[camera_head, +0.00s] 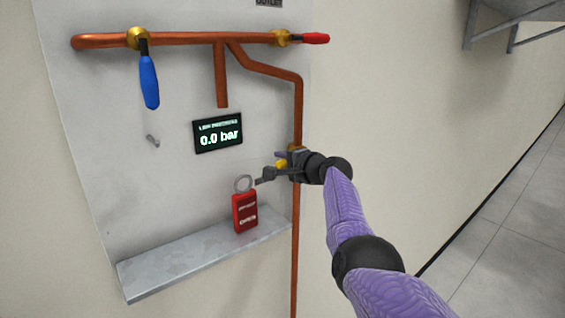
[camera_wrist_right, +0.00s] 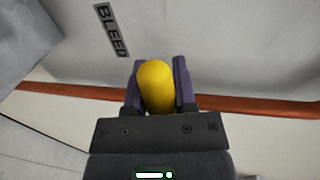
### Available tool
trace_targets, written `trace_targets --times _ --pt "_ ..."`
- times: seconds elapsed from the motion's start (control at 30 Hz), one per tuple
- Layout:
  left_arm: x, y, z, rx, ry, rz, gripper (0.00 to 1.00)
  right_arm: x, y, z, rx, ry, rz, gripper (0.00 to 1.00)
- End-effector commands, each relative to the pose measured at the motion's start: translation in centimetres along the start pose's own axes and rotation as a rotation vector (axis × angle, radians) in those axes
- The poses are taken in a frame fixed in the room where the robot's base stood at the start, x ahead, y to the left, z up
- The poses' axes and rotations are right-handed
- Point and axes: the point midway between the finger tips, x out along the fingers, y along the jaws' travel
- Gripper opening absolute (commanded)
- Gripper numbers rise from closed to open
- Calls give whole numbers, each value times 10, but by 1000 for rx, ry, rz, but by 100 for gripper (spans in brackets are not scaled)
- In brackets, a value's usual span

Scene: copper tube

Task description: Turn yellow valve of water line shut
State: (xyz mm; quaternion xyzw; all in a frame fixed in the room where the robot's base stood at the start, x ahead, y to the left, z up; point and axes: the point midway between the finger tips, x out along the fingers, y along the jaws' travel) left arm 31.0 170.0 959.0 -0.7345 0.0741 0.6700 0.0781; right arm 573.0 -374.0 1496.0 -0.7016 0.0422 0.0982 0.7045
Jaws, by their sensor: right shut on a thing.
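The yellow valve handle (camera_wrist_right: 157,87) sits between the two fingers of my right gripper (camera_wrist_right: 159,85), which is shut on it. In the head view a small part of the yellow handle (camera_head: 281,164) shows beside my right gripper (camera_head: 274,172), at the vertical copper pipe. The brass valve body (camera_head: 296,149) is mostly hidden behind the gripper and wrist. My left gripper is not in view.
A blue-handled valve (camera_head: 149,82) and a red-handled valve (camera_head: 315,38) are on the upper copper pipe. A display (camera_head: 217,134) reads 0.0 bar. A red padlock (camera_head: 245,212) stands upright at the grey shelf (camera_head: 190,262), close to the gripper. A peg (camera_head: 152,140) sticks out at left.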

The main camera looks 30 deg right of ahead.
Motion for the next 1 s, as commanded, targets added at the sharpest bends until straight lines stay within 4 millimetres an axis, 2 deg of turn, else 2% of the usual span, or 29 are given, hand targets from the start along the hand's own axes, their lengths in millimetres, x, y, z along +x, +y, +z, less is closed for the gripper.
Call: trace_targets --times 0.33,0.37,0.5,0.83,1.0 --pt "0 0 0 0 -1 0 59 0 -3 0 5 1 -7 0" --pt "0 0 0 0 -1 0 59 0 -3 0 5 1 -7 38" --pt "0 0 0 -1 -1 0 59 0 -2 0 4 0 -5 68" --pt "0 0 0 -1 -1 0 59 -1 -1 0 3 0 -3 69" --pt "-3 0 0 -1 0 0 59 -13 -1 -2 0 2 -5 69"
